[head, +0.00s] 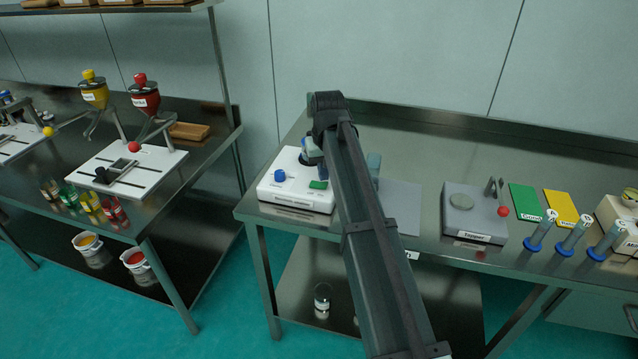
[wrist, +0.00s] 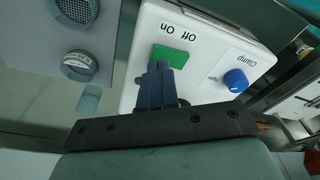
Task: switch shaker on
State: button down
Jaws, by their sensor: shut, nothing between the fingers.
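The shaker is a white box (head: 285,197) on the right steel table, left of my arm in the head view. It has a blue knob (head: 280,175) and a green switch (head: 318,184). In the wrist view the white box (wrist: 206,72) shows the green switch (wrist: 169,57), labelled "Off On", and the blue knob (wrist: 236,80), labelled "Clamp". My gripper (wrist: 159,68) is shut and empty, with its fingertips right by the green switch. I cannot tell whether they touch it. In the head view my arm mostly hides the gripper.
Right of my arm are a grey plate (head: 400,205), a grey tapper box (head: 474,220), green (head: 526,200) and yellow (head: 561,207) mats, and several blue-based tools (head: 567,240). A second table with white stations (head: 126,167) stands left, across a gap.

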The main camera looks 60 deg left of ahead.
aim_at(324, 184)
jog(key=shift+f, duration=0.85)
dwell(1.0)
jog(key=shift+r, duration=3.55)
